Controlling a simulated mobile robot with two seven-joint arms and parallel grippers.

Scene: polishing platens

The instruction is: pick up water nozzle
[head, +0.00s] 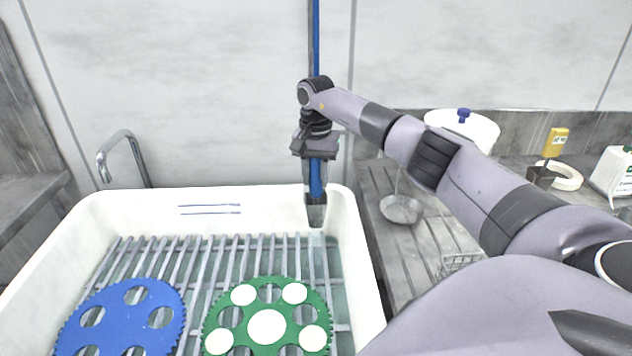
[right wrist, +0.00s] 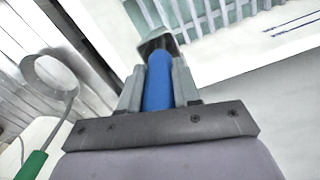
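The water nozzle (head: 316,212) hangs upright on a blue hose at the right back corner of the white basin, with a dark metal tip. My right gripper (head: 317,182) points down around its blue part, one finger on each side. In the right wrist view the blue body of the nozzle (right wrist: 158,82) fills the space between the two grey fingers, which press close against it. The metal tip shows beyond the fingertips. My left gripper is not in view.
The white basin (head: 352,262) holds a slatted rack with a blue disc (head: 122,312) and a green disc (head: 267,290) with white rounds. A metal faucet (head: 128,150) stands at the left back. A ladle (head: 402,209), a white pot (head: 480,128) and a yellow-handled tool (head: 556,142) are at right.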

